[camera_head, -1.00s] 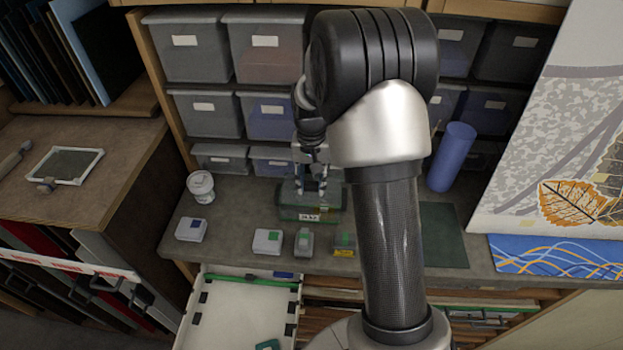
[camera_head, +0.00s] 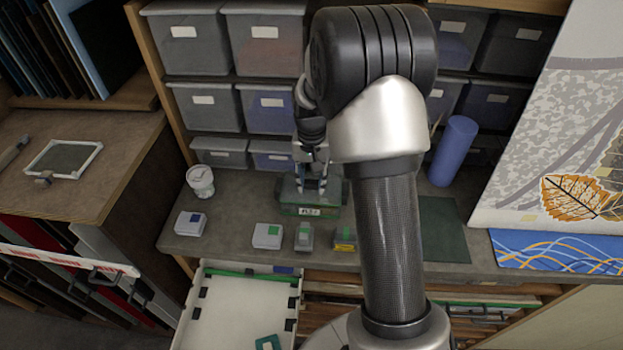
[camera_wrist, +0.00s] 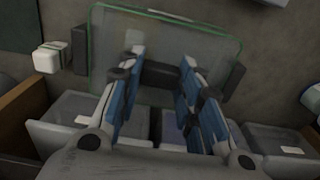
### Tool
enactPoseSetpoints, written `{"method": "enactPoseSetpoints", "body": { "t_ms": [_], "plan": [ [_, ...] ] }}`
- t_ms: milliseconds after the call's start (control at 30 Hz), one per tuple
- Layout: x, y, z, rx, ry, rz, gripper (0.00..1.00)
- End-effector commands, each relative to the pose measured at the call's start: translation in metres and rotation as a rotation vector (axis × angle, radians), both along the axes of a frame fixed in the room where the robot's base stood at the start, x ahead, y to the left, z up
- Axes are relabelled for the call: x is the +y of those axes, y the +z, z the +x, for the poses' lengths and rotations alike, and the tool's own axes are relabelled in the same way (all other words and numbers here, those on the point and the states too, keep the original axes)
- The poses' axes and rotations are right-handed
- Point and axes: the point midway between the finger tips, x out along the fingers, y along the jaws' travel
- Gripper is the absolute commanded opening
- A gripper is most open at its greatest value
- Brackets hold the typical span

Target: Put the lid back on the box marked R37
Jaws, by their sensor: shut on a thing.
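A green-tinted clear box (camera_head: 292,210) with a white label stands on the grey counter; the label's print is too small to read for sure. My gripper (camera_head: 312,184) points down right over this box. In the wrist view my gripper (camera_wrist: 158,88) is shut on a dark bar-shaped handle (camera_wrist: 160,75) on a clear lid (camera_wrist: 112,40) with green edges. The fingers and my wrist hide part of the lid. I cannot tell whether the lid rests on the box or hangs just above it.
A white cup (camera_head: 200,182), a blue cylinder (camera_head: 453,152) and a dark green mat (camera_head: 441,228) flank the box. An open drawer (camera_head: 235,310) juts out below.

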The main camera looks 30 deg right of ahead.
Motion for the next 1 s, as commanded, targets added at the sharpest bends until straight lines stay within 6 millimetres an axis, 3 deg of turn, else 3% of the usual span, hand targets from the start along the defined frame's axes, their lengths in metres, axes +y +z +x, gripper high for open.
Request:
{"method": "enactPoseSetpoints", "body": {
  "t_ms": [1000],
  "plan": [
    [0.0001,-0.0061,-0.0001,0.0,0.0,0.0,0.09]
  ]
}}
